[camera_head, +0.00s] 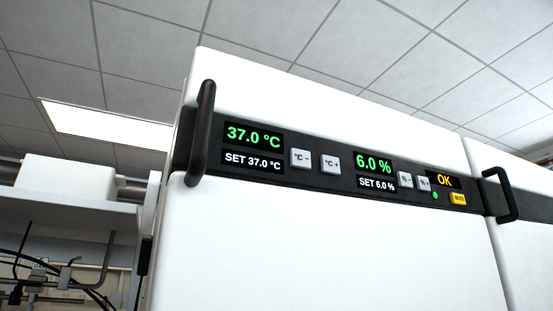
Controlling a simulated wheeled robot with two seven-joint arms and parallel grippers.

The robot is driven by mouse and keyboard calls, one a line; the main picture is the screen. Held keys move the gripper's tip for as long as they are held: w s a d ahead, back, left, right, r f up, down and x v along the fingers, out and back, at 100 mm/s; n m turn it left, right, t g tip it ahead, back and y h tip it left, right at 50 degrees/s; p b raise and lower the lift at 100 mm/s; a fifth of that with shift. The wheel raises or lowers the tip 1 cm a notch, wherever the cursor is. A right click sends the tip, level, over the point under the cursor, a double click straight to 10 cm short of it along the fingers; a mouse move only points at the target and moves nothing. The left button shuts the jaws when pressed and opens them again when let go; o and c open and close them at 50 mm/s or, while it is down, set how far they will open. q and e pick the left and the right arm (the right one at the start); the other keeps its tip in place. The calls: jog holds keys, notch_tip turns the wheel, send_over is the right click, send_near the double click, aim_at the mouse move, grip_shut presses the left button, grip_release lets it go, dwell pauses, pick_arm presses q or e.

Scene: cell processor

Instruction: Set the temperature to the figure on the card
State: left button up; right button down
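A white cell processor cabinet (310,240) fills the middle of the head view, with a dark control strip across its front. The temperature display (253,135) reads 37.0 °C in green, and the line below (252,161) reads SET 37.0 °C. To its right are two grey buttons, "°C −" (300,158) and "°C +" (331,164). A second display (373,164) reads 6.0 % with SET 6.0 % below, beside "% −" (405,180) and "% +" (424,184) buttons. No card is in view. Neither gripper is in view.
A black vertical handle (201,135) stands out at the cabinet's left. An OK display (444,180), a green light and a yellow MUTE button (459,199) are at the strip's right. Another white cabinet with a black handle (507,195) adjoins. A shelf (70,205) is at left.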

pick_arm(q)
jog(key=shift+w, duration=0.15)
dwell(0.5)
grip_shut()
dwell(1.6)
